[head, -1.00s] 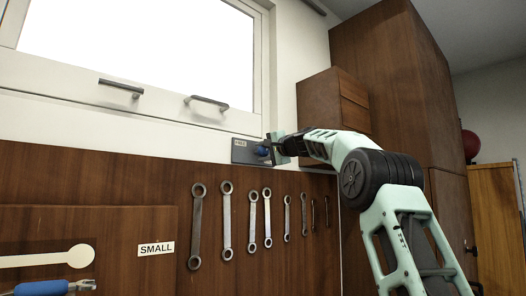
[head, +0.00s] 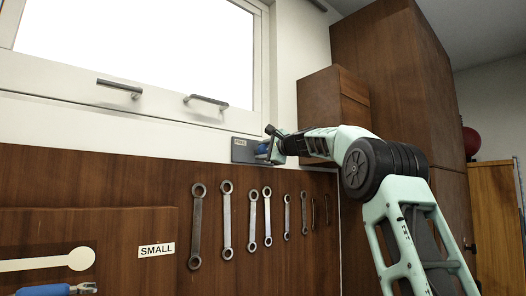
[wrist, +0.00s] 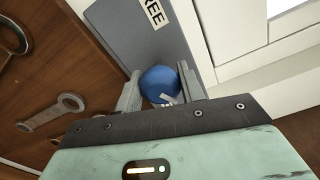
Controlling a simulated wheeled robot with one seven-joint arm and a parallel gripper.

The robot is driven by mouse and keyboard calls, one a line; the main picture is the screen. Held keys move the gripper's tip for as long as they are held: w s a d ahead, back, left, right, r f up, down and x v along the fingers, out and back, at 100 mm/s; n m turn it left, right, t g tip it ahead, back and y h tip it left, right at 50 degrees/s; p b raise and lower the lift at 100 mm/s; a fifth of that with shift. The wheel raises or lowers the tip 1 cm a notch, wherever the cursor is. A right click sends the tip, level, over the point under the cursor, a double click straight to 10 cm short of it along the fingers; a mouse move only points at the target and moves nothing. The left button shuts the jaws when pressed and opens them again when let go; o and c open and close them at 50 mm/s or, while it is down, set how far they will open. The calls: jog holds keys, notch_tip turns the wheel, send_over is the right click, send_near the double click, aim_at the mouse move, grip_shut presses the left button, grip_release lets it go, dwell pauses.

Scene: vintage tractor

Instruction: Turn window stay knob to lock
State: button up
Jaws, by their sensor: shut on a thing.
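The window stay knob is a round blue knob (wrist: 158,82) on a grey plate (wrist: 140,35) labelled "FREE". In the head view the knob (head: 262,149) shows as a small blue spot on the plate (head: 240,151), just below the window's right corner. My gripper (wrist: 160,78) has one finger on each side of the knob and is shut on it. A small pale mark shows on the knob's near side. In the head view my gripper (head: 274,147) partly covers the knob and the plate's right side.
The window (head: 140,50) with two handles is above left. Several wrenches (head: 227,220) hang on the wooden panel below, near a "SMALL" label (head: 156,250). A wooden cabinet (head: 395,75) stands close to my arm on the right.

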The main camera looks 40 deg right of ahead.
jog(key=shift+d+f, duration=0.1)
jog(key=o, duration=1)
jog(key=shift+c, duration=0.2)
jog(key=shift+s, duration=0.1)
jog(key=s+b, duration=0.9)
jog(key=s, duration=0.8)
jog(key=shift+s+b, duration=0.15)
jog(key=shift+b, duration=0.15)
